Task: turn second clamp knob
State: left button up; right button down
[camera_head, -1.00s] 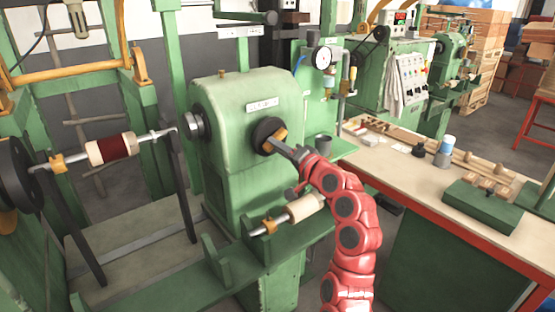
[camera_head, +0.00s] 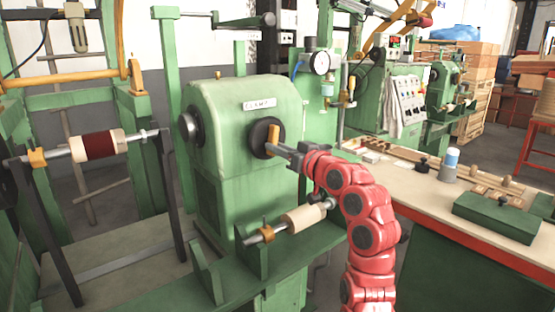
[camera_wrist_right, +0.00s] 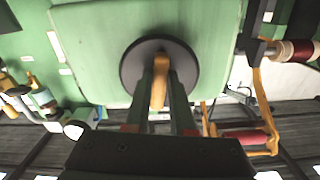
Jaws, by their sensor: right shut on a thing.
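The clamp knob is a black round disc (camera_head: 259,139) with an orange-yellow handle bar (camera_head: 274,136) across it, on the side of the green machine housing (camera_head: 235,180) labelled CLAMP. In the head view the handle bar stands nearly upright. My right gripper (camera_head: 276,147) reaches in from the right and is shut on the handle bar. In the right wrist view the black disc (camera_wrist_right: 160,72) faces the camera, and the handle bar (camera_wrist_right: 158,88) sits between the two fingers (camera_wrist_right: 159,105). The fingers hide part of the bar. My left gripper is not in view.
Below the knob, a shaft with a cream roll (camera_head: 303,218) sits on the green machine bed. A shaft with a dark red and cream coil (camera_head: 98,146) is at the left. A workbench (camera_head: 430,200) with a green box (camera_head: 497,217) and wooden parts stands at the right.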

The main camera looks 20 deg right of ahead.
jog(key=shift+d+f+n+b, duration=0.1)
jog(key=shift+n+b, duration=0.55)
jog(key=shift+n, duration=0.15)
jog(key=c, duration=0.8)
grip_release()
jog(key=shift+o, duration=0.2)
jog(key=p+v, duration=0.2)
jog(key=v, duration=1.5)
jog(key=shift+s, duration=0.15)
jog(key=shift+d, duration=0.1)
